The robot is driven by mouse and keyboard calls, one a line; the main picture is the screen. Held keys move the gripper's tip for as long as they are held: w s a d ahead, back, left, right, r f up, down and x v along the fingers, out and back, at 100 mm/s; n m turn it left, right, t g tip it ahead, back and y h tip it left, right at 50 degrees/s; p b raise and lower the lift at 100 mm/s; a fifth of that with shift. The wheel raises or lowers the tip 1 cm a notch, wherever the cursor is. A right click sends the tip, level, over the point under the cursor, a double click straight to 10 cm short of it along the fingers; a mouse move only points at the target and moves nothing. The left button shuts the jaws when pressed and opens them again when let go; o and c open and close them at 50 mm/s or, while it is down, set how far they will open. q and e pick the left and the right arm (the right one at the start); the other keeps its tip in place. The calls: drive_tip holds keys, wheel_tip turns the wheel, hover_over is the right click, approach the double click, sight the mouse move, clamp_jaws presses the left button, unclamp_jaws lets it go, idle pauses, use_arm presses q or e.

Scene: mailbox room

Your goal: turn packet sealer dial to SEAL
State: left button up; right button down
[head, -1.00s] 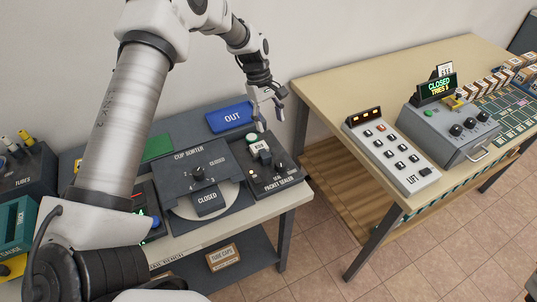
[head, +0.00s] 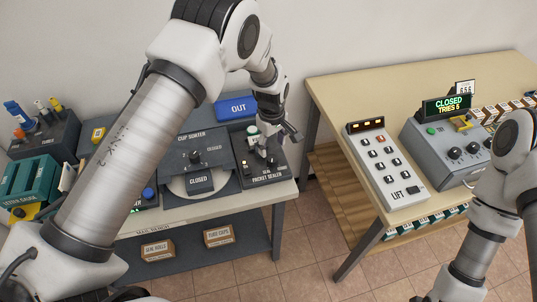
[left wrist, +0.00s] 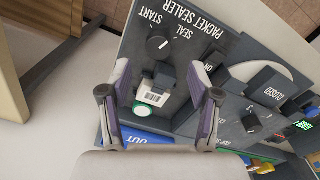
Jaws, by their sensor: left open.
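The packet sealer (head: 249,181) is a dark panel at the right of the left table. Its round black dial (left wrist: 158,44) shows in the left wrist view, near the words START and SEAL. A pale mark is on the dial; I cannot tell its exact setting. In the head view my left gripper largely hides the dial. My left gripper (left wrist: 158,75) is open and points down over the sealer, its fingers apart and not visibly touching the dial.
The cup sorter (head: 196,160) with its CLOSED plate stands left of the sealer. The blue OUT tray (head: 236,107) is behind it. The LIFT panel (head: 389,168) and a grey dial box (head: 442,150) stand on the right table. My right arm shows at lower right.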

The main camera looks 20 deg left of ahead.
sight(272, 159)
use_arm(q)
drive_tip(key=f, duration=0.2)
drive_tip(key=f+p, duration=0.1)
drive_tip(key=f, duration=0.3)
drive_tip(key=shift+w+d+p, duration=0.15)
drive_tip(key=shift+d+p, duration=0.1)
drive_tip(key=shift+p, duration=0.15)
drive_tip(key=shift+a+f, duration=0.1)
drive_tip(key=shift+f, duration=0.2)
drive_tip(key=shift+c, duration=1.4)
drive_tip(key=c, duration=0.9)
drive_tip(key=shift+f+m+b, duration=0.15)
drive_tip(key=shift+m+b, duration=0.85)
drive_tip(key=shift+m, duration=0.2)
drive_tip(key=shift+m+b, duration=0.7)
drive_tip(key=shift+m, duration=0.8)
